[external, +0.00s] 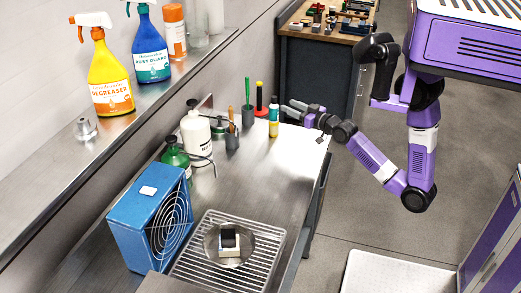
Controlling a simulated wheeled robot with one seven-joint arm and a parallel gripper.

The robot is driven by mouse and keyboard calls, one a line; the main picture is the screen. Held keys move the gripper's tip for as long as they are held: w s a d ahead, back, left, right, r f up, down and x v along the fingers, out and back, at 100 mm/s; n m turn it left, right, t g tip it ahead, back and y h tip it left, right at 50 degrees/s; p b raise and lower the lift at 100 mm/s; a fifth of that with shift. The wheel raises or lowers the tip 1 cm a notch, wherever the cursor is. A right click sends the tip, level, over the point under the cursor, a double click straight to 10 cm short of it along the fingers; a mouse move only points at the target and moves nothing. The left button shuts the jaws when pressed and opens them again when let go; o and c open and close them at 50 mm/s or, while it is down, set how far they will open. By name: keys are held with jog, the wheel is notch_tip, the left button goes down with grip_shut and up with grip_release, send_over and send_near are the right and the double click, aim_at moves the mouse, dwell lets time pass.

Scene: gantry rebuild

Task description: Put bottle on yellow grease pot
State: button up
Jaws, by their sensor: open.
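A small slim bottle (273,120), teal with a pale yellow band, stands upright on the far part of the metal bench, close to its right side. My gripper (291,106) reaches in from the right and is open, its fingers just right of the bottle at about its upper height. I see nothing between the fingers, and whether they touch the bottle cannot be told. I cannot make out a yellow grease pot in this view.
A white canister (196,135), a green can (175,158), tool cups (232,138) and a red-based tool (261,111) stand left of the bottle. A blue fan (150,220) and a grated tray (263,240) are nearer. Spray bottles (110,78) stand on the shelf. Mid-bench is clear.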

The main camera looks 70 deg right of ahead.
jog(key=s+a+f+n+y, duration=0.1)
jog(key=s+a+f+y, duration=0.1)
jog(key=s+a, duration=0.3)
jog(key=s+a+f+n+g+y, duration=0.1)
jog(key=s+a, duration=0.5)
jog(key=s, duration=0.7)
jog(key=s+a+f+n+y, duration=0.2)
jog(key=s+a+f, duration=0.3)
jog(key=s, duration=0.4)
jog(key=shift+a+g+y, duration=0.3)
jog(key=shift+g+y, duration=0.1)
jog(key=shift+y, duration=0.5)
